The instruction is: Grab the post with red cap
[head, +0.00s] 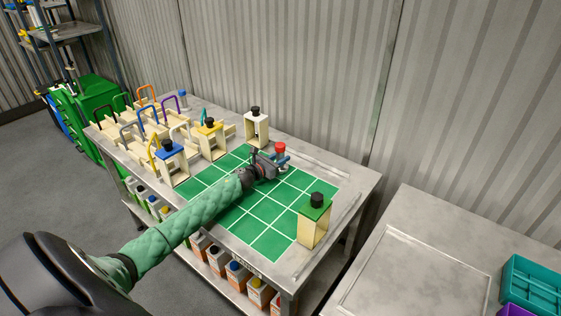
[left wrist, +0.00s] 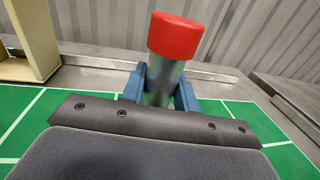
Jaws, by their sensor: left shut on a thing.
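The post with red cap (head: 280,148) stands on the far part of the green gridded mat (head: 250,216) in the head view. In the left wrist view the red-capped post (left wrist: 174,36) is a grey metal cylinder standing about upright. My left gripper (head: 279,162) reaches it from the left. In the left wrist view its blue fingers (left wrist: 160,88) are on both sides of the post just under the cap, shut on it. The post's lower end is hidden behind the gripper. My right gripper is in neither view.
A cream block with a black knob (head: 256,128) stands just behind the gripper. A green-topped block (head: 314,221) stands at the mat's right. Blue-topped (head: 173,164) and yellow-topped (head: 211,140) blocks stand left, before racks with coloured handles. Much of the mat is clear.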

